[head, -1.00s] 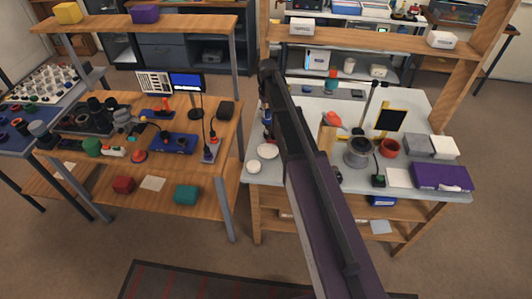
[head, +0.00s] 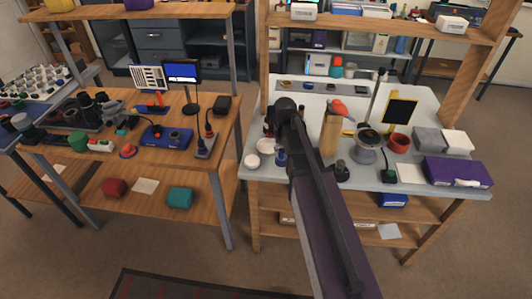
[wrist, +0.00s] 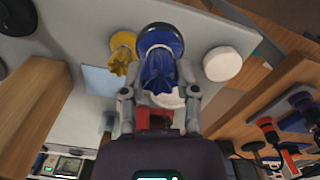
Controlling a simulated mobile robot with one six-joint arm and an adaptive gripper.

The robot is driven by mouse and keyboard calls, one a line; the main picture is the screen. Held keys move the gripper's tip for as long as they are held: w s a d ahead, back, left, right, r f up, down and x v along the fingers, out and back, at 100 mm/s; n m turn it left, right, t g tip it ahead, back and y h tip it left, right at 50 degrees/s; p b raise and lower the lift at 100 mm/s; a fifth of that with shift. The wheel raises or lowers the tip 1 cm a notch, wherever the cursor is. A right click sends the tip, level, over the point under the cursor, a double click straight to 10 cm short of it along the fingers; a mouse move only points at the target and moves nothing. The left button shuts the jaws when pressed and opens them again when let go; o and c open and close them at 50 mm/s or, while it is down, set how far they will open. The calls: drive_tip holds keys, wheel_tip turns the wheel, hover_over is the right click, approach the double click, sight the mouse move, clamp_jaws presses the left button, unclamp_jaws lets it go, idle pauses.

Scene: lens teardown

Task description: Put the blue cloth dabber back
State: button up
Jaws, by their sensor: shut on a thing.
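The blue cloth dabber (wrist: 158,60) is between the fingers of my gripper (wrist: 160,100) in the wrist view, its dark rounded end pointing away from my palm. The gripper is shut on it. In the head view the blue dabber (head: 281,158) shows beside my arm, over the front left of the pale right-hand table (head: 305,172). I cannot tell whether it touches the table. A similar yellow dabber (wrist: 122,52) is just left of it in the wrist view. My fingers are mostly hidden behind my arm in the head view.
A white round puck (head: 251,161) and a white dish (head: 266,145) lie close by at the left. A wooden block (head: 330,130), a grey pot (head: 366,148) and a red cup (head: 398,142) stand to the right. A purple case (head: 458,172) occupies the front right corner.

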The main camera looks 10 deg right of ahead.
drive_tip(key=shift+s+f, duration=0.25)
drive_tip(key=shift+s, duration=0.05)
drive_tip(key=shift+w, duration=0.1)
drive_tip(key=w, duration=0.4)
drive_tip(key=w+a+f+b, duration=0.1)
drive_tip(key=w, duration=0.4)
drive_tip(key=w+a, duration=0.1)
drive_tip(key=w, duration=0.4)
drive_tip(key=shift+w+f, duration=0.2)
drive_tip(key=shift+w, duration=0.05)
drive_tip(key=shift+w+a, duration=0.1)
drive_tip(key=shift+w, duration=0.35)
drive_tip(key=shift+w+f+b, duration=0.2)
drive_tip(key=shift+w+b, duration=0.1)
drive_tip(key=shift+b, duration=0.15)
drive_tip(key=shift+s+f+b, duration=0.15)
drive_tip(key=shift+f+b, duration=1.45)
drive_tip(key=shift+f, duration=0.15)
